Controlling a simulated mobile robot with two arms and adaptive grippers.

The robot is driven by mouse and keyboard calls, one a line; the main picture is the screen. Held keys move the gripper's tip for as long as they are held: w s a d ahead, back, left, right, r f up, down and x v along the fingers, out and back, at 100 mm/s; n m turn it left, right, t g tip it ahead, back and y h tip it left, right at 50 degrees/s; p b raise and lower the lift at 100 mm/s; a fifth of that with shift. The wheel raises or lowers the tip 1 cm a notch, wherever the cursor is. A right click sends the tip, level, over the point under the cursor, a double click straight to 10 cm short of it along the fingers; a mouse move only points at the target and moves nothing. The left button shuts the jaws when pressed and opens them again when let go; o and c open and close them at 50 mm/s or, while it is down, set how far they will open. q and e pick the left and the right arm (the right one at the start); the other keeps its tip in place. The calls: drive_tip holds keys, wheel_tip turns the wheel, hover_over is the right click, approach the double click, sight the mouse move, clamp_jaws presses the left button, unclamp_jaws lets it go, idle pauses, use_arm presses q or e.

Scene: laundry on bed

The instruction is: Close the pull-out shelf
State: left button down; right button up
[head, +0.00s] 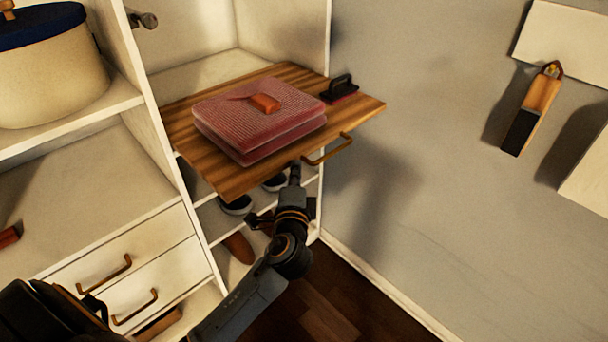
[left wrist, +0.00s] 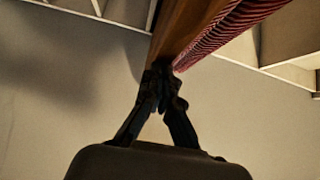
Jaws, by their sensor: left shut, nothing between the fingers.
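The pull-out shelf (head: 215,183) is a wooden board that sticks out of the white cabinet. A bronze handle (head: 328,151) is on its front edge. A folded red cloth (head: 225,112) with a small orange item (head: 265,103) lies on it, beside a black-handled brush (head: 341,88). My left gripper (head: 295,170) is shut and empty, at the shelf's front edge, just left of the handle. In the left wrist view the closed fingertips (left wrist: 163,75) are at the edge of the board (left wrist: 180,32); whether they touch it I cannot tell. My right gripper is not in view.
The white cabinet (head: 145,100) has drawers (head: 155,290) at lower left and a basket (head: 50,75) with a blue top on an upper shelf. Shoes (head: 236,205) sit below the board. A grey wall (head: 420,200) is at right.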

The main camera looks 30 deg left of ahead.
use_arm(q)
drive_tip(key=w+a, duration=0.3)
drive_tip(key=a, duration=0.5)
drive_tip(key=w+a, duration=0.2)
drive_tip(key=a, duration=0.6)
drive_tip(key=w+a, duration=0.3)
drive_tip(key=a, duration=0.5)
drive_tip(key=shift+w+a, duration=0.15)
drive_tip(key=shift+w, duration=0.2)
drive_tip(key=shift+w+a, duration=0.15)
drive_tip(key=shift+a, duration=0.3)
drive_tip(key=shift+r, duration=0.15)
drive_tip(key=shift+a+r, duration=0.15)
